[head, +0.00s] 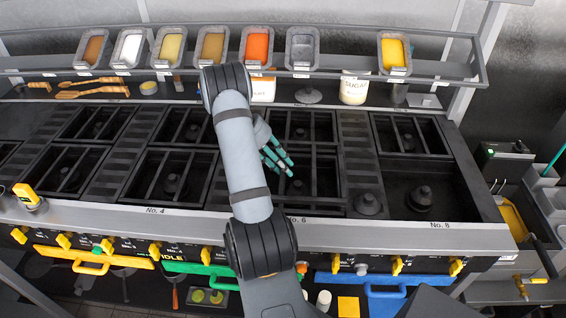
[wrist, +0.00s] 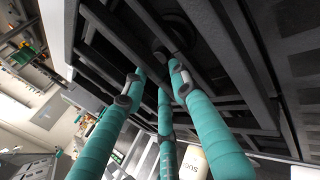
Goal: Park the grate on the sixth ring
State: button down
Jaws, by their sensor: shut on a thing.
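The dark barred grate (head: 318,180) is at the front opening above the No. 6 label, with a burner showing between its bars. My gripper (head: 283,165) reaches in from the left, its teal fingers at the grate's bars. In the wrist view, my gripper (wrist: 155,78) is shut on a bar of the grate (wrist: 115,40). A round burner (wrist: 178,30) shows behind the bars. I cannot tell whether the grate rests fully in its opening or is slightly raised. My arm hides its left part in the head view.
The No. 8 opening has no grate, and its burner (head: 420,198) is bare. A dark round cap (head: 368,204) sits on the strip between. Other grates (head: 172,178) cover the rings to the left. A shelf of ingredient tins (head: 257,45) runs along the back.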

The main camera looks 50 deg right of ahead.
jog(key=shift+d+f+b, duration=0.1)
jog(key=shift+f+b, duration=0.3)
jog(key=shift+b, duration=0.1)
jog(key=shift+f, duration=0.15)
jog(key=c, duration=1.4)
grip_release()
jog(key=shift+r+p, duration=0.4)
jog(key=shift+r, duration=0.1)
jog(key=v, duration=1.2)
